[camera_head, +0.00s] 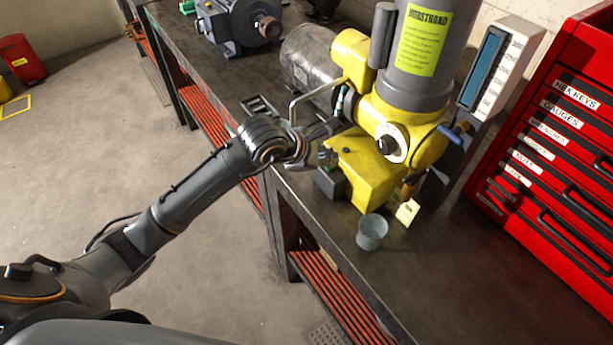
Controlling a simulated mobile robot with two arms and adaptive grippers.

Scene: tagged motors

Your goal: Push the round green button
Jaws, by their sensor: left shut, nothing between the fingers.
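A yellow and grey machine (371,173) stands on the dark workbench, with a yellow-green label (424,42) on its upright grey column. I cannot make out a round green button on it; it may be hidden or too small to tell. My left arm reaches in from the left over the bench's front edge. My left gripper (326,146) is close to the machine's front left side, beside its lower yellow body. It is shut and empty. I cannot tell whether it touches the machine. My right gripper is out of view.
A small grey cup (371,232) stands near the bench's front edge. A red tool cabinet (561,143) with labelled drawers is at the right, and a grey panel with a blue screen (482,66) is beside it. A blue-grey motor (235,24) sits farther back. The front right bench is clear.

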